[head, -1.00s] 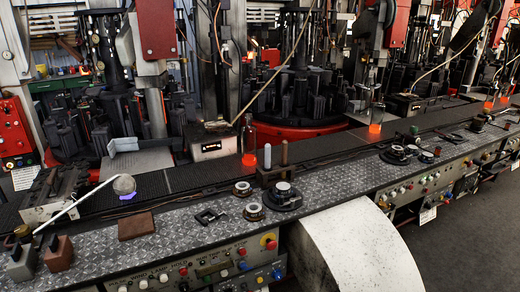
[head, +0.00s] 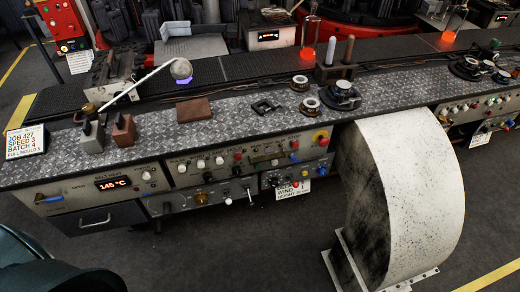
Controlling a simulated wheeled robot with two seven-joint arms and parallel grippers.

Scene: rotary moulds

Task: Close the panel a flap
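The front of the console carries several control panels. The leftmost panel (head: 125,182) has an orange display reading 145 °C and the word OPEN near a blue handle (head: 50,199). Below it is a dark, drawer-like front (head: 98,218) with a light handle. To its right are a panel of knobs and buttons (head: 235,160) and a lower panel with a brass knob (head: 200,197). I cannot tell which part is the panel a flap, or whether it stands open. Neither of my grippers shows.
A large white curved chute (head: 405,180) stands on the floor in front of the console. Loose tools and blocks lie on the metal worktop (head: 165,130). Glowing orange glass (head: 307,54) stands on the belt behind. The dark floor before the left panels looks clear.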

